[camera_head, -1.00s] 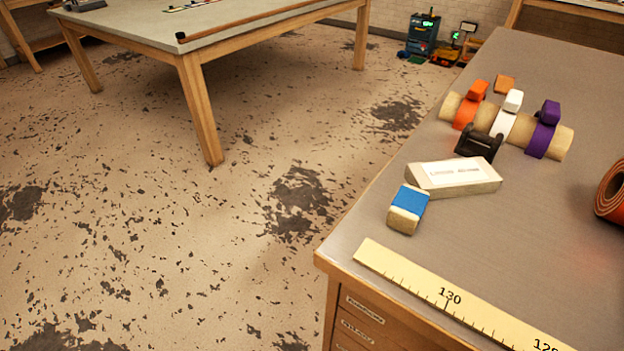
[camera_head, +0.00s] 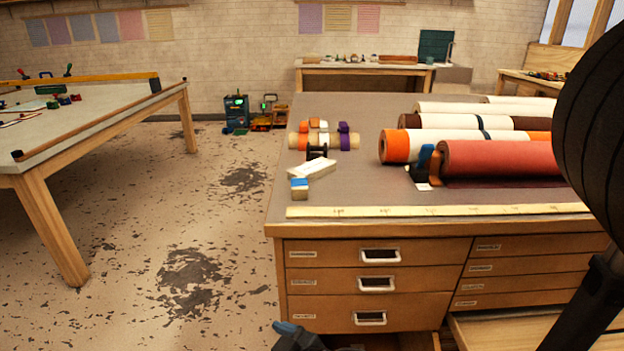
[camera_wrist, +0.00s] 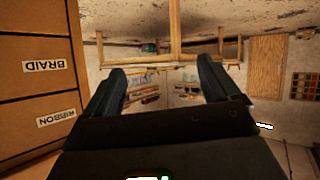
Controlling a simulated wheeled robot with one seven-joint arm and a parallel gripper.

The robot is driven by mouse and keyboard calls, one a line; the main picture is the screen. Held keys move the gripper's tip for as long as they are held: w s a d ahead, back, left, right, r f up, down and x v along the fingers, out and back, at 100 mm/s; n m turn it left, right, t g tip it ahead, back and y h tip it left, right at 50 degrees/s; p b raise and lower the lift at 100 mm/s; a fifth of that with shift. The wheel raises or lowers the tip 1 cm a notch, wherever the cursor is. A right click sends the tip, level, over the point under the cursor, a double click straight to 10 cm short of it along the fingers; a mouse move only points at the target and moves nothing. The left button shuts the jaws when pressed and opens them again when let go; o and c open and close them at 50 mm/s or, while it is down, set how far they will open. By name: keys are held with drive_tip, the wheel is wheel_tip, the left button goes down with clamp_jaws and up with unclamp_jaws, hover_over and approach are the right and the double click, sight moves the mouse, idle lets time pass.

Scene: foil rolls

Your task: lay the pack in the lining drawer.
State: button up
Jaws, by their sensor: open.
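A pale flat pack with a white label (camera_head: 313,168) lies on the worktop in the head view, at the left side near the short fabric roll. Its print is too small to read now. The cabinet under the worktop has labelled drawers (camera_head: 420,277); I cannot read which label is the lining drawer. A drawer at the lower right (camera_head: 500,328) appears pulled out, partly cut off. My gripper (camera_wrist: 163,78) is open and empty in the wrist view, beside the drawer fronts marked BRAID and RIBBON (camera_wrist: 42,90), away from the pack.
A blue-and-white block (camera_head: 299,188) sits just in front of the pack. A yellow ruler strip (camera_head: 430,211) runs along the front edge. Large rolls (camera_head: 500,158) fill the worktop's right side. Another table (camera_head: 90,125) stands at left, with open floor between.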

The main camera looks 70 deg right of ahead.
drive_tip(key=w+d+r+m+g+h+p, duration=0.1)
drive_tip(key=w+d+r+m+g, duration=0.35)
drive_tip(key=d, duration=0.45)
drive_tip(key=w+d+r+m+g+h+p, duration=0.1)
drive_tip(key=w+d+r+m+h+p, duration=0.15)
drive_tip(key=w+d+r, duration=0.45)
drive_tip(key=w+d+r+m+g+p, duration=0.1)
drive_tip(key=w+d+r+m+g, duration=0.25)
drive_tip(key=w+d, duration=0.5)
drive_tip(key=m+g+y+p, duration=0.2)
drive_tip(key=m+g+y, duration=0.25)
drive_tip(key=m, duration=0.55)
approach(312, 167)
drive_tip(key=shift+w+d+f, duration=0.15)
drive_tip(key=shift+w+f, duration=0.1)
drive_tip(key=shift+f, duration=0.55)
drive_tip(key=shift+s+d+f, duration=0.15)
drive_tip(key=shift+s+f, duration=0.05)
drive_tip(key=shift+f, duration=0.05)
drive_tip(key=shift+p+x, duration=0.8)
drive_tip(key=shift+x, duration=2.75)
drive_tip(key=shift+s+d, duration=0.1)
drive_tip(key=shift+s, duration=0.05)
